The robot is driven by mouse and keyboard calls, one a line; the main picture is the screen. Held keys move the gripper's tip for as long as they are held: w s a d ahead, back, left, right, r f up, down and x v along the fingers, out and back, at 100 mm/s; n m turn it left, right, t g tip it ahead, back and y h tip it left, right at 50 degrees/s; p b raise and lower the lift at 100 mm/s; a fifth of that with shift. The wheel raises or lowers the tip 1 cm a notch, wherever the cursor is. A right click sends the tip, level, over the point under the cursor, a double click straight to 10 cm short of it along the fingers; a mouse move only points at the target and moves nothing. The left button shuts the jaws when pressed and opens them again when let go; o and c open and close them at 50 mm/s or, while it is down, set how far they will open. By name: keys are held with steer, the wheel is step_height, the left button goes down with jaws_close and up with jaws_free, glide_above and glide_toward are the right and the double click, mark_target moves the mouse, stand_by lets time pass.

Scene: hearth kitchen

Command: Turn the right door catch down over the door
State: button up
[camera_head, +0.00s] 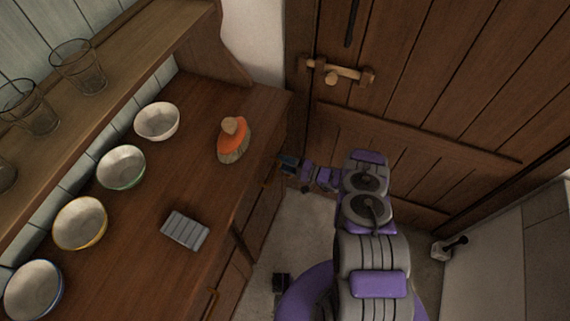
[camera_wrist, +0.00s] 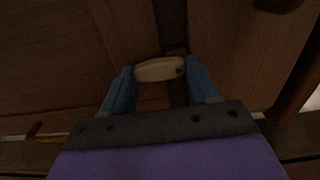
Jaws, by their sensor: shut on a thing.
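A pale wooden catch (camera_wrist: 160,69) with rounded ends lies crosswise between the blue fingertips of my gripper (camera_wrist: 159,75) in the wrist view. The fingers touch it at both ends, and a dark spot shows near its right end. Behind it are the brown wooden cupboard front (camera_wrist: 60,55) and a dark vertical gap. In the head view my gripper (camera_head: 286,163) is at the counter's right side, just below the top edge. The catch cannot be made out there.
A plank door (camera_head: 440,60) with a wooden bolt (camera_head: 340,72) stands behind my arm. A grey-and-black object (camera_head: 449,247) is at the lower right.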

steer(key=shift+s+f, duration=0.2)
steer(key=shift+f, duration=0.05)
steer(key=o, duration=0.8)
steer(key=shift+o, duration=1.3)
steer(key=shift+w+r, duration=0.1)
steer(key=shift+r, duration=0.05)
steer(key=b+v, duration=0.1)
steer(key=v, duration=1.6)
steer(key=shift+d, duration=0.2)
